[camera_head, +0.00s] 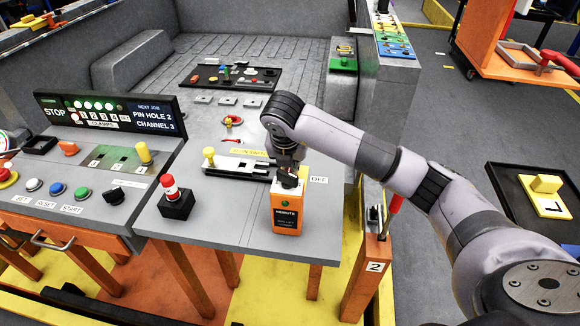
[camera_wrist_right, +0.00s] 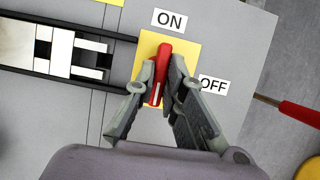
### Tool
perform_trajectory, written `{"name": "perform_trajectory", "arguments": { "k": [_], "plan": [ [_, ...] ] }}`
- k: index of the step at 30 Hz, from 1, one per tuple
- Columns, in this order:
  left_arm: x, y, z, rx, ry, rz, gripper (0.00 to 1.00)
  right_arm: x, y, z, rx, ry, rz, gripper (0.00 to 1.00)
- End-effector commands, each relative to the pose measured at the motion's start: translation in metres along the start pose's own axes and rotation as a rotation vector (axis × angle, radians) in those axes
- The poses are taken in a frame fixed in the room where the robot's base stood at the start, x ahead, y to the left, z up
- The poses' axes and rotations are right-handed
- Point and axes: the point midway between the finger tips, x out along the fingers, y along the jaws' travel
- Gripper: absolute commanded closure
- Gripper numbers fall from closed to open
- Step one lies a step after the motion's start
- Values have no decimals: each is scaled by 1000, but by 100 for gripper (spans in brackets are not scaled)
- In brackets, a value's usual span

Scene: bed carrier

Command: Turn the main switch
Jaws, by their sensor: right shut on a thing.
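The main switch is a red lever handle (camera_wrist_right: 164,60) on a yellow square plate (camera_wrist_right: 186,48) in the right wrist view. The handle stands nearly upright in that picture, its upper end near the ON label (camera_wrist_right: 170,20). The OFF label (camera_wrist_right: 213,85) is to the right of the plate. My right gripper (camera_wrist_right: 165,82) has its fingers on both sides of the handle and is shut on it. In the head view my right gripper (camera_head: 287,172) reaches down onto the grey table and hides the switch. My left gripper is not in view.
An orange box marked REMOTE (camera_head: 288,212) stands just in front of my right gripper. A slotted fixture with a yellow knob (camera_head: 235,167) is to its left, a red button on a black block (camera_head: 175,196) farther left. The table's front edge is close.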

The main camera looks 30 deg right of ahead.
Motion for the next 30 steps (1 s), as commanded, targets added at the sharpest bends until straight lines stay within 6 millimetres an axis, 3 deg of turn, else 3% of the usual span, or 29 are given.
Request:
{"name": "perform_trajectory", "arguments": {
  "k": [17, 18, 26, 30],
  "plan": [
    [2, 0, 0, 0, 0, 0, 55, -1, 0, 1, 32, -2, -11, 100],
    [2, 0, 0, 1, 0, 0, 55, -1, 0, 1, 32, -2, -11, 88],
    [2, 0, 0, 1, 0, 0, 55, 0, 0, 0, 30, -1, -11, 71],
    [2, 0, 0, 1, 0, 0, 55, 0, 0, 0, 29, 0, -12, 69]
  ]
}}
